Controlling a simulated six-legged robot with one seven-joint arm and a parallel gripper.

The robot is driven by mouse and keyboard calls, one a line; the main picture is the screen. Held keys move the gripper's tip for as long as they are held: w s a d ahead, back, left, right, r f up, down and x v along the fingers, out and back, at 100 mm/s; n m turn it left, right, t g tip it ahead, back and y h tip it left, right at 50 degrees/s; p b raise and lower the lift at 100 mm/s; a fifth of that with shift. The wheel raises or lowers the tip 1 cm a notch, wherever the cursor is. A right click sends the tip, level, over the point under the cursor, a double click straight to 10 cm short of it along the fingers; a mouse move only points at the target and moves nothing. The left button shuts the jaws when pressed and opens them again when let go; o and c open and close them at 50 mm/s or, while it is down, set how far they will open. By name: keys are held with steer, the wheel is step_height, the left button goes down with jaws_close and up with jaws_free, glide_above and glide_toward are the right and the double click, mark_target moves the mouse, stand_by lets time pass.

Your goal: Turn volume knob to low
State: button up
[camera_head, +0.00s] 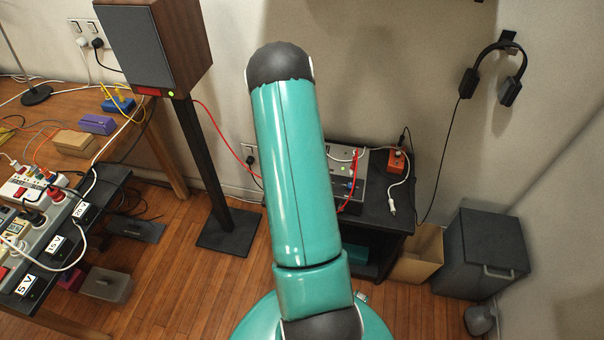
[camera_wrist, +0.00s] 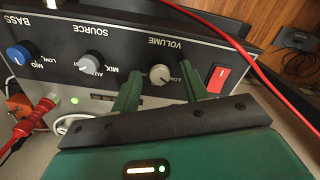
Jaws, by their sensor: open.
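The volume knob (camera_wrist: 160,75) is a small pale grey dial on the dark front panel (camera_wrist: 215,55) of an audio unit. Its lettering appears upside down in the wrist view, with VOLUME above the knob and a LOW mark near its right side. My gripper (camera_wrist: 161,84) is open, with one green finger on each side of the knob. I cannot tell whether either finger touches it. In the head view the audio unit (camera_head: 340,172) sits on a dark stand, partly behind my arm, and my gripper is hidden.
A source knob (camera_wrist: 93,64), a blue bass knob (camera_wrist: 20,54) and a red switch (camera_wrist: 219,78) flank the volume knob. A red cable (camera_wrist: 265,75) crosses the panel's right side. A speaker (camera_head: 155,45) on a stand and a cluttered wooden table (camera_head: 150,140) are left.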

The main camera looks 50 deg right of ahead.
step_height(320, 180, up, 14)
stand_by(0.5)
steer(key=shift+f, duration=0.1)
steer(key=w+a+r+n+t, duration=0.1)
steer(key=w+a+r+n, duration=0.1)
steer(key=a+r, duration=0.7)
steer(key=w+a+r+n+t, duration=0.25)
steer(key=a+r, duration=0.55)
steer(key=a, duration=0.4)
steer(key=s+a+r+n, duration=0.1)
steer(key=s+a+r, duration=0.1)
steer(key=s+a, duration=0.2)
steer(key=s+a+r+n+t, duration=0.1)
steer(key=s+a+r, duration=0.2)
steer(key=a, duration=0.7)
steer(key=s+a+r+n+t, duration=0.1)
steer(key=s+a+r+n, duration=0.1)
steer(key=s+a, duration=0.3)
steer(key=shift+s+a+r, duration=0.15)
steer(key=shift+a+r, duration=0.4)
steer(key=shift+a, duration=0.4)
